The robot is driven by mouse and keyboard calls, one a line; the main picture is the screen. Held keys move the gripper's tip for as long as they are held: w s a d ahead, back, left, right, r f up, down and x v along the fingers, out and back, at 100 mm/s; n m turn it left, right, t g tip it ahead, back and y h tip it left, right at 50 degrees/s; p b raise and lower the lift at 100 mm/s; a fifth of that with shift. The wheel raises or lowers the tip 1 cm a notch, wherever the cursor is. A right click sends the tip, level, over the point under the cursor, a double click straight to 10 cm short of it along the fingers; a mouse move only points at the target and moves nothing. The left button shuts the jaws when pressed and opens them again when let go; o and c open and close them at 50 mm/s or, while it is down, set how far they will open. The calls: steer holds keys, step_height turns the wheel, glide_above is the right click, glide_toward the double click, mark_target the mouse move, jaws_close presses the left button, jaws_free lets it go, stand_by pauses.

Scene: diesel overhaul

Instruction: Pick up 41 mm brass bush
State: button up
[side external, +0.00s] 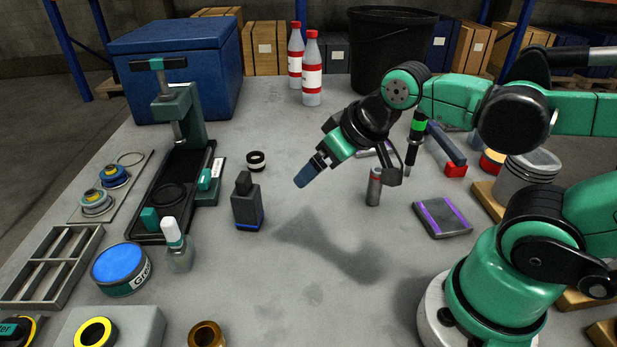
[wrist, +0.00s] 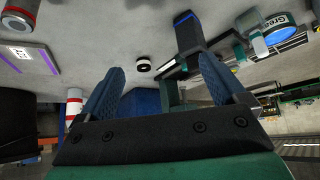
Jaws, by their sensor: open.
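A brass-coloured bush (side external: 205,335) stands on the table at the front edge of the side external view, partly cut off by the frame; its size cannot be read. I cannot make it out in the wrist view. A small dark ring with a pale band (side external: 256,161) stands farther back on the table; it also shows in the wrist view (wrist: 143,64). My gripper (side external: 305,178) is raised above the table, tilted down to the left, well apart from the brass bush. Its blue fingers (wrist: 160,66) are spread with nothing held between them.
A dark bottle (side external: 247,203), a glue bottle (side external: 178,248), a grease tin (side external: 122,268) and a press (side external: 180,160) stand left of my gripper. A grey can (side external: 374,187) and a purple-striped box (side external: 442,216) are right. The front middle of the table is clear.

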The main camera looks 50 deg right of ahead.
steer(key=w+a+m+g+y, duration=0.1)
steer(key=w+a+m+g, duration=0.15)
steer(key=a, duration=0.35)
steer(key=m+g, duration=0.5)
steer(key=m, duration=0.3)
glide_above(205, 336)
steer(key=d, duration=0.1)
steer(key=f, duration=0.7)
steer(key=shift+w+f, duration=0.2)
steer(key=shift+w, duration=0.2)
steer(key=shift+s+a+f+g, duration=0.15)
steer(key=shift+a+f+g, duration=0.05)
steer(key=shift+f+g, duration=0.05)
steer(key=shift+s+a+f, duration=0.15)
steer(key=shift+f, duration=1.25)
steer(key=shift+s+a+f, duration=0.1)
steer(key=shift+a+f, duration=0.05)
steer(key=shift+f, duration=1.2)
jaws_close()
